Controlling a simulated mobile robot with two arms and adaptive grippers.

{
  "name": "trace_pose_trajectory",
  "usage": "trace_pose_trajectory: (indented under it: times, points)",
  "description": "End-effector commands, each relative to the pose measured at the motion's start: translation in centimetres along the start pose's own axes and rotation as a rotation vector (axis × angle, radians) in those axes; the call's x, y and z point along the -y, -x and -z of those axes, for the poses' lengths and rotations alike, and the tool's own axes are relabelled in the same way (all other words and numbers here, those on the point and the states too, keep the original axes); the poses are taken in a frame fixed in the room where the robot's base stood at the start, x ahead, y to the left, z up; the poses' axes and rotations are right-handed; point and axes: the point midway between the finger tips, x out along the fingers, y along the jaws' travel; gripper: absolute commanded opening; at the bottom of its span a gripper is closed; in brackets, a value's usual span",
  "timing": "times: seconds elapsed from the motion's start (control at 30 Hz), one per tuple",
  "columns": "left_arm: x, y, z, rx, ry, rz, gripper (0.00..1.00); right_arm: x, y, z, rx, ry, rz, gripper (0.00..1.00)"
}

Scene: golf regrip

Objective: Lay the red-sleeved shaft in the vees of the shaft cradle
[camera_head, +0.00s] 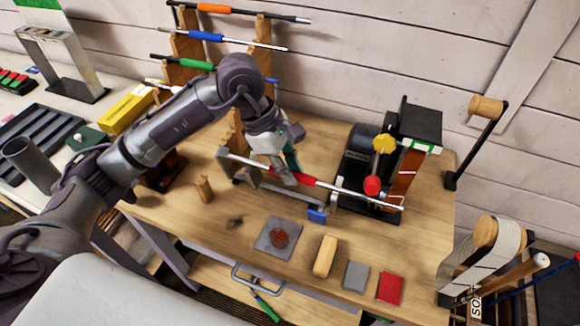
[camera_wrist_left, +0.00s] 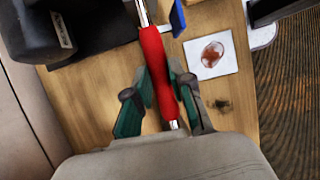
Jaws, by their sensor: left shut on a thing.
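The red-sleeved shaft (camera_head: 308,180) runs from left to right across the workbench, tilted down to the right in the head view. Its red sleeve (camera_wrist_left: 153,55) also shows in the left wrist view, between the fingers. My left gripper (camera_head: 287,173) is shut on the shaft at the sleeve's left part; its fingers also show in the wrist view (camera_wrist_left: 165,92). The shaft cradle (camera_head: 285,205) is a low metal frame with a blue end piece, under and in front of the shaft. I cannot tell whether the shaft touches its vees. My right gripper is not in view.
A black machine (camera_head: 358,160) with a yellow knob and red ball stands close to the shaft's right end. A grey pad (camera_head: 268,243), a wooden block (camera_head: 325,256) and a red pad (camera_head: 391,287) lie along the front. A rack (camera_head: 190,45) of shafts stands behind.

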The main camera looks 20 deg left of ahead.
Motion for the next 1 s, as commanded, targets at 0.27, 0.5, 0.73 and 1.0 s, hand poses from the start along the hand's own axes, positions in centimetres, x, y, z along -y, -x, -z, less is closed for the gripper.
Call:
trace_pose_trajectory:
  times: [0.27, 0.5, 0.73, 1.0]
  points:
    - [0.0, 0.04, 0.27, 0.0, 0.0, 0.0, 0.0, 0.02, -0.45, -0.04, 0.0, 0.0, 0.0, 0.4]
    - [-0.01, 0.16, 0.46, 0.0, 0.0, -0.001, 0.0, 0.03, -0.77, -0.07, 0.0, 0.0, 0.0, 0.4]
    - [-0.01, 0.23, 0.47, 0.0, 0.0, -0.001, 0.0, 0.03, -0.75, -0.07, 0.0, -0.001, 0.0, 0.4]
    - [0.0, 0.21, 0.48, 0.0, 0.0, 0.0, 0.51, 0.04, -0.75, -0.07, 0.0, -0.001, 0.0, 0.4]
